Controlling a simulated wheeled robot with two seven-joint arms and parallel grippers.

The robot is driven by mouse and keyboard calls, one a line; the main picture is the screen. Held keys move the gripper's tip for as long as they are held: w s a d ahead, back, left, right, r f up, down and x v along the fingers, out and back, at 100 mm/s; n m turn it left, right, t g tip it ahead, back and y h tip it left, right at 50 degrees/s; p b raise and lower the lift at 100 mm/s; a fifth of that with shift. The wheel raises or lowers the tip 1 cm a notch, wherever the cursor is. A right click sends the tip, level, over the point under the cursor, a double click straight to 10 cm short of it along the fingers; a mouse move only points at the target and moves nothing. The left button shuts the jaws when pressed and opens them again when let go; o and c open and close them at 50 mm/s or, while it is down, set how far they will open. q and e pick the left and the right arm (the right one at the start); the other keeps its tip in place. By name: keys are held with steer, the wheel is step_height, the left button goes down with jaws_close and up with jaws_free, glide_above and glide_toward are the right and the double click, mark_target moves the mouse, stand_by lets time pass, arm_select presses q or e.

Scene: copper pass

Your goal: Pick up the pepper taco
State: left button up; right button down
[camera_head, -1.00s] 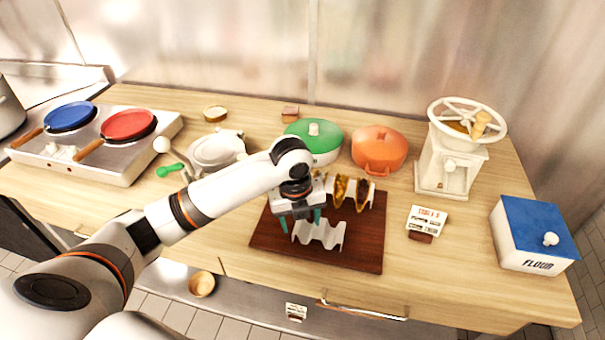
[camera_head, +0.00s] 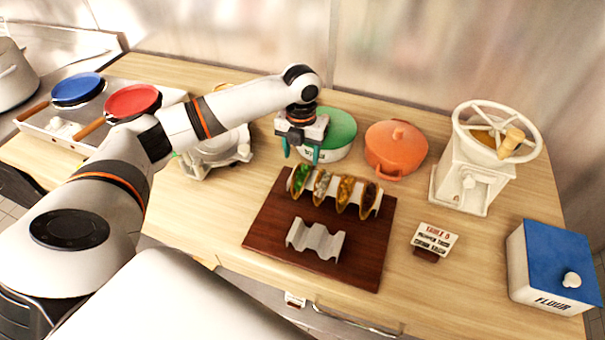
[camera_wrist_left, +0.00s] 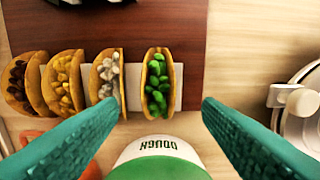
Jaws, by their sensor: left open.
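The taco with green filling (camera_head: 300,177), which looks like the pepper taco, stands at the left end of a row in a white holder on a dark red-brown board (camera_head: 270,212). In the left wrist view the green taco (camera_wrist_left: 157,85) lies between the lines of the two fingers, ahead of their tips. My left gripper (camera_head: 301,152) is open and empty, with teal fingers, just behind and above that end of the row. Beside it are tacos with whitish (camera_head: 321,184), yellow (camera_head: 345,190) and dark (camera_head: 369,197) filling. My right gripper is not in view.
An empty wavy holder (camera_head: 315,241) lies in front on the board. A green-lidded dough pot (camera_head: 338,130) stands close behind the gripper, and an orange pot (camera_head: 396,148) to its right. A sign (camera_head: 436,239), grinder (camera_head: 480,165) and flour box (camera_head: 555,265) stand right.

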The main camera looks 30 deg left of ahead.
mark_target(302, 170)
arm_select(q)
steer(key=shift+f+p, duration=0.7)
steer(key=shift+f, duration=0.2)
step_height(302, 170, down, 2)
steer(key=shift+s+d+f+p, duration=0.1)
steer(key=shift+f+p, duration=0.1)
steer(key=shift+p, duration=0.2)
steer(key=shift+f, duration=0.5)
steer(key=shift+c, duration=0.2)
steer(key=c, duration=0.9)
steer(key=shift+c, duration=0.8)
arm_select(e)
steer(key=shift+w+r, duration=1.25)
